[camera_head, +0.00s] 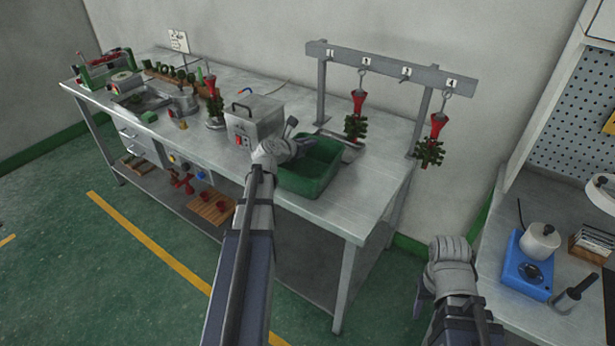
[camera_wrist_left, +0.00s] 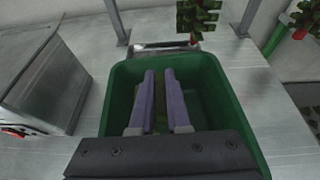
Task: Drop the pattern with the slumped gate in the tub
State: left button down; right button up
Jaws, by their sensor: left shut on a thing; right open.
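The green tub (camera_head: 313,172) stands near the front edge of the steel bench, and it fills the middle of the left wrist view (camera_wrist_left: 233,120). My left gripper (camera_head: 300,146) is over the tub, pointing down into it. Its two fingers (camera_wrist_left: 160,76) are shut on a small dark green pattern (camera_wrist_left: 160,118), mostly hidden between them. Its gate cannot be made out. My right gripper (camera_head: 420,302) is open and empty, low over the floor between the bench and the right-hand table.
A grey metal box (camera_head: 254,120) stands left of the tub. A rail (camera_head: 390,66) behind carries red and green trees (camera_head: 355,118) on hooks. A blue device (camera_head: 527,268) sits on the right-hand table.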

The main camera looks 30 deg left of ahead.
pick_arm(q)
jog(key=shift+f, duration=0.55)
pick_arm(e)
jog(key=shift+f, duration=0.45)
pick_arm(q)
jog(key=shift+r, duration=0.1)
jog(key=c, duration=0.8)
grip_release()
jog(key=shift+s, duration=0.1)
jog(key=p+v, duration=0.2)
jog(key=v, duration=0.5)
jog(key=shift+s+r+p, duration=0.15)
jog(key=shift+s+p, duration=0.1)
jog(key=shift+p, duration=0.15)
pick_arm(e)
notch_tip(320, 180, up, 3)
